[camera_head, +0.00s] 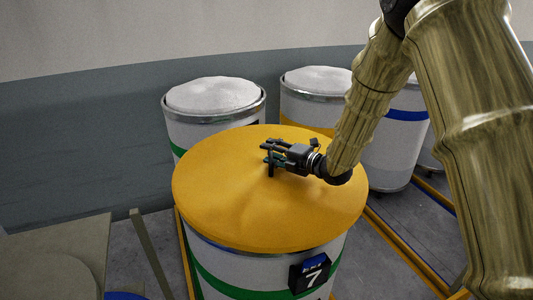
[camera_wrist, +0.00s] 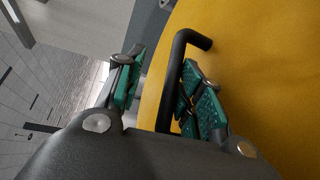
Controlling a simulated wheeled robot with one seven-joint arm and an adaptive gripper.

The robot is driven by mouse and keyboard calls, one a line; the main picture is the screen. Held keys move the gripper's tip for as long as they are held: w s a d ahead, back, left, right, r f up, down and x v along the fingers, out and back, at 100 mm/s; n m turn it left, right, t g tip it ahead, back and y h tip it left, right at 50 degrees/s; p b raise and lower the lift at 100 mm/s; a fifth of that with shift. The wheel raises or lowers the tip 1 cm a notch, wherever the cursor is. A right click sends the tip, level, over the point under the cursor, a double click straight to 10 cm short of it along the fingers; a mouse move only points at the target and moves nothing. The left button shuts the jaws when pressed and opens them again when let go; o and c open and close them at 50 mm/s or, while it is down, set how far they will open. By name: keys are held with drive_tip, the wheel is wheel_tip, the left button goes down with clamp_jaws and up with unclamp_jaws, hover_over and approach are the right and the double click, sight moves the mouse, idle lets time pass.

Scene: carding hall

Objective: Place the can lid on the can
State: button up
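The can lid (camera_head: 235,205) is a wide yellow disc. It lies about level over the top of the can (camera_head: 245,272), covers its mouth and appears to rest on its rim. The can is pale with a green band and a black tag marked 7. My gripper (camera_head: 268,152) is low over the middle of the lid, at its handle. In the wrist view the black bent handle (camera_wrist: 172,85) stands up from the yellow lid (camera_wrist: 265,70), between my two green-padded fingers (camera_wrist: 163,68). The fingers are apart, with a clear gap on the left finger's side of the handle.
Two cans with white heaped fill, a left one (camera_head: 212,97) and a right one (camera_head: 318,80), stand behind. Another can with a blue band (camera_head: 400,140) stands at right. Yellow floor rails (camera_head: 400,240) run beside the can. A grey-brown panel (camera_head: 55,255) is at lower left.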

drive_tip(key=r+b, duration=0.2)
drive_tip(key=b, duration=0.1)
hover_over(296, 178)
drive_tip(key=shift+a+f, duration=0.1)
drive_tip(key=shift+f, duration=0.1)
drive_tip(key=o, duration=1.5)
drive_tip(key=shift+c, duration=0.2)
drive_tip(key=v, duration=1.2)
drive_tip(key=shift+f, duration=0.1)
